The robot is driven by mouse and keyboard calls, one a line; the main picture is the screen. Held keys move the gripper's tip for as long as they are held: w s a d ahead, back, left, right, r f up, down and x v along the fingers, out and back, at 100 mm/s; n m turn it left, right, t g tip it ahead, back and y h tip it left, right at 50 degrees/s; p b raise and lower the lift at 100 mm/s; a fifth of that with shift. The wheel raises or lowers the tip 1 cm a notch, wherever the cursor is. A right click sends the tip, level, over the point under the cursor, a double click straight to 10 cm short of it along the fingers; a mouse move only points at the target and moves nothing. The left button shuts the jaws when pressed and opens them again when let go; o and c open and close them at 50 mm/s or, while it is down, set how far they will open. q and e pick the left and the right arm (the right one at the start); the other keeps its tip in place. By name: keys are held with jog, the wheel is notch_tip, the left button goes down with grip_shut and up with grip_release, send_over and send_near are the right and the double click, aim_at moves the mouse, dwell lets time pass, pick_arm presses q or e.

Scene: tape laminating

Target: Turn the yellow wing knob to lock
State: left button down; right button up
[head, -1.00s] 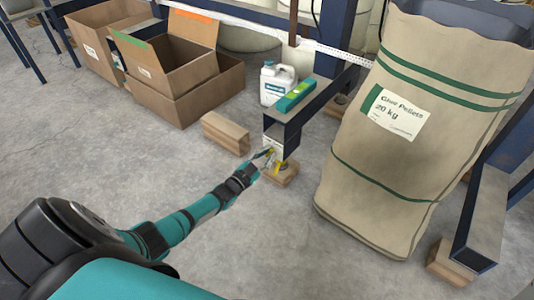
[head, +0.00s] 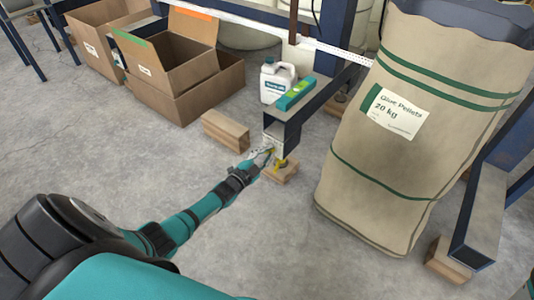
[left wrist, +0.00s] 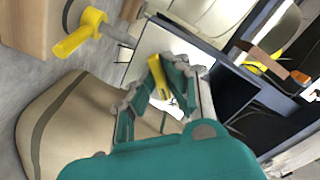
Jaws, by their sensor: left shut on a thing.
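A yellow wing knob (left wrist: 160,75) shows in the left wrist view between the finger pads of my left gripper (left wrist: 157,88). The fingers partly cover it and are shut on it, in front of a pale plate (left wrist: 152,43). In the head view my left gripper (head: 261,154) reaches from the lower left to the end of a dark steel beam (head: 281,133), where the knob is too small to make out clearly. A second yellow part (left wrist: 80,33) sits below the beam on a metal rod, just above a wooden block (head: 284,175). My right gripper is not in view.
A wooden block (head: 226,132) lies left of the beam. A white jug (head: 276,82) stands behind it, and a green-teal box (head: 296,94) lies on the beam. A large glue pellet sack (head: 400,150) stands close on the right. Open cardboard boxes (head: 185,90) are behind left.

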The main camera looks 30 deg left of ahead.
pick_arm(q)
jog(key=shift+d+f, duration=0.1)
jog(key=c, duration=1.4)
grip_release()
jog(key=s, duration=0.8)
jog(key=s+a, duration=0.1)
jog(key=s, duration=0.3)
